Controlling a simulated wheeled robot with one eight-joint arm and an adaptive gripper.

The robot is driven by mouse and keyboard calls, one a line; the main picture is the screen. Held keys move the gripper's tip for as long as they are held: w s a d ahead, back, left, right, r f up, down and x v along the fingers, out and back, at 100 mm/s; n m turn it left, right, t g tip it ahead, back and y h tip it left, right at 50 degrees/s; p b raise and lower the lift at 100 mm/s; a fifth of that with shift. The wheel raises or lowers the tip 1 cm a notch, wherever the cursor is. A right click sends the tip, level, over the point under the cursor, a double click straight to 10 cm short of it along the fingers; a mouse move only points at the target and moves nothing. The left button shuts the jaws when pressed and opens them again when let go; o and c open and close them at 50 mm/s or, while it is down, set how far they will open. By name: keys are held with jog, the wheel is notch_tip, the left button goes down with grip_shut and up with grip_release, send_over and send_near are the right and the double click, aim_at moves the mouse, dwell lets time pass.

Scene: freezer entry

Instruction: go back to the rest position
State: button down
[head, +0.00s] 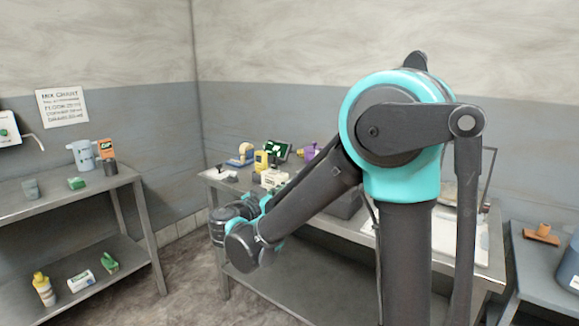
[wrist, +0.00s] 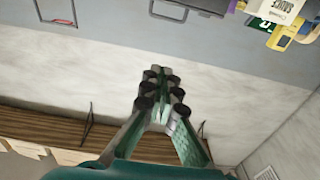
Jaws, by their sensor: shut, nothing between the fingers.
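My gripper (wrist: 163,85) shows in the wrist view, with its dark-tipped fingers together and nothing between them. It points over a grey surface and pale wall and touches nothing that I can see. In the head view my arm is folded, with its lower end in front of the middle steel table (head: 345,222). The fingers cannot be made out there; the arm hides part of the table.
Small goods, including a yellow container (head: 261,161) and a purple item (head: 310,149), crowd the table's back left. A steel shelf unit (head: 60,200) holds a jug (head: 84,155) at left. A blue-grey table (head: 545,270) stands right. Floor shows between left and middle.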

jog(key=s+d+f+n+g+y, duration=0.1)
jog(key=s+d+f+n+g, duration=0.2)
jog(key=d+f, duration=0.5)
jog(key=s+d+f+g+y, duration=0.25)
jog(key=d+f+g, duration=0.35)
jog(key=d, duration=0.5)
jog(key=s+f+n+g+y, duration=0.1)
jog(key=s+f+n+y, duration=0.3)
jog(key=s+f+y, duration=0.3)
jog(key=s+f, duration=0.5)
jog(key=s, duration=0.3)
jog(key=shift+s+d+g, duration=0.3)
jog(key=shift+s, duration=0.05)
